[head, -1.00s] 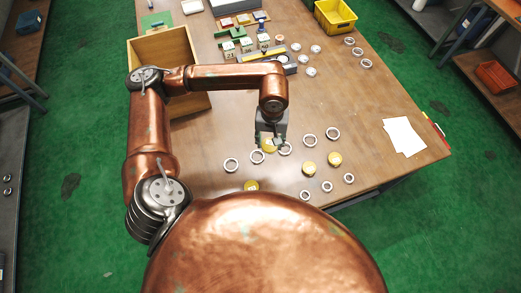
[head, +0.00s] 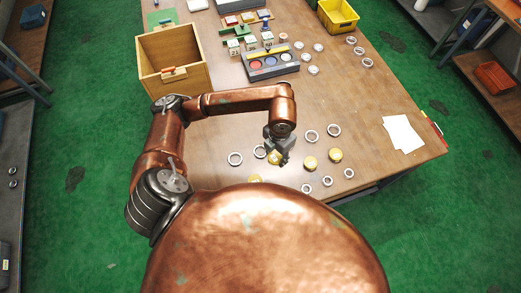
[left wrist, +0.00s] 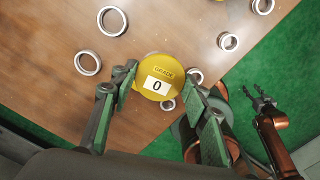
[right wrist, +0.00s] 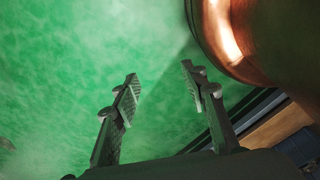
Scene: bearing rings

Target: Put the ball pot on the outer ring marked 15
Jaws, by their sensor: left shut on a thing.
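My left gripper (head: 277,150) is shut on a yellow ball pot (head: 274,158) above the table, near its front edge. In the left wrist view, the pot (left wrist: 157,82) sits between the fingertips, its label reading "GRADE 0" and facing the camera. Several metal rings lie around it, among them one ring (head: 235,158) and another (head: 260,151) to the left, and two rings (head: 311,135) (head: 333,130) to the right. I cannot read any ring's marking, so I cannot tell which is 15. My right gripper (right wrist: 160,78) is open and empty over the green floor.
Two yellow pots (head: 310,163) (head: 335,155) stand right of the gripper; another (head: 254,179) is partly hidden by my body. Small rings (head: 327,181) lie near the front edge. A wooden box (head: 172,60), a grey tray (head: 270,65) and a yellow bin (head: 338,15) stand farther back.

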